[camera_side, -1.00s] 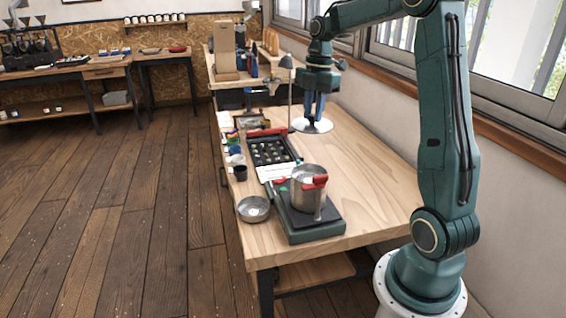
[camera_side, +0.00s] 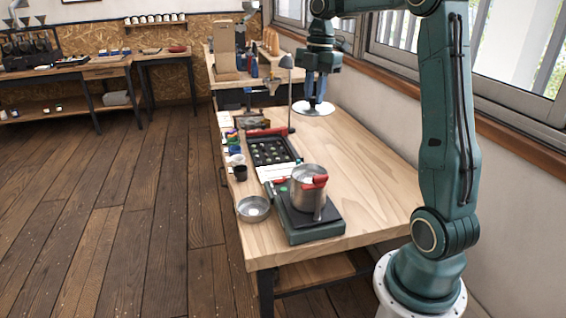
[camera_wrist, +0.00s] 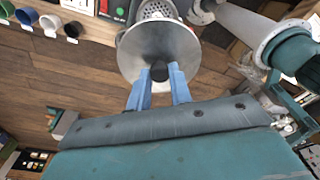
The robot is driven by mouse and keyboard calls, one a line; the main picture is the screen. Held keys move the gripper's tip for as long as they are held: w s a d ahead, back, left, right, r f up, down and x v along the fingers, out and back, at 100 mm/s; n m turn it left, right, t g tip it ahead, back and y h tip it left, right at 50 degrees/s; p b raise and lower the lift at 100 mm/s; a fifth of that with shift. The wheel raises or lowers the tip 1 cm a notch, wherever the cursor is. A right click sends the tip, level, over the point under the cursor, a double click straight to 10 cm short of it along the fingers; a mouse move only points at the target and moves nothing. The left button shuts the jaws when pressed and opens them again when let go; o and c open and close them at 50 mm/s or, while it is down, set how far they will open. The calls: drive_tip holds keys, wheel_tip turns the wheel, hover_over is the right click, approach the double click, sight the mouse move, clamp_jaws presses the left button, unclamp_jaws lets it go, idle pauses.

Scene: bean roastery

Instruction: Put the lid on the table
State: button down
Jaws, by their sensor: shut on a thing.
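The lid is a round silver metal disc (camera_side: 315,108) with a dark knob, which shows clearly in the wrist view (camera_wrist: 158,45). My gripper (camera_side: 316,93) points down with its blue fingers shut on the lid's knob (camera_wrist: 159,72). The lid hangs level or nearly so toward the far right part of the wooden table (camera_side: 365,160). From the side view I cannot tell for certain how high it is above the tabletop.
A silver pot (camera_side: 308,188) with red handles stands uncovered on a green stove (camera_side: 308,228) at the near end. A metal bowl (camera_side: 253,209) sits left of it. A black tray (camera_side: 272,151), small cups (camera_side: 236,160) and a lamp (camera_side: 288,63) line the left and far side. The right tabletop is clear.

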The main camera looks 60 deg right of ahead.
drive_tip(key=shift+w, duration=0.1)
drive_tip(key=w+a+f+m, duration=0.2)
drive_tip(key=w+a+f, duration=0.2)
drive_tip(key=a+f, duration=0.4)
drive_tip(key=w+a+f+m, duration=0.3)
drive_tip(key=w+a+f, duration=0.1)
drive_tip(key=a+f, duration=0.4)
drive_tip(key=shift+t, duration=0.3)
drive_tip(key=f, duration=1.1)
drive_tip(key=d+f, duration=0.1)
drive_tip(key=f, duration=0.5)
drive_tip(key=shift+d+f, duration=0.1)
drive_tip(key=shift+f, duration=0.15)
drive_tip(key=shift+f, duration=0.1)
drive_tip(key=shift+f, duration=1.8)
drive_tip(key=shift+f, duration=0.2)
drive_tip(key=c, duration=1.3)
unclamp_jaws()
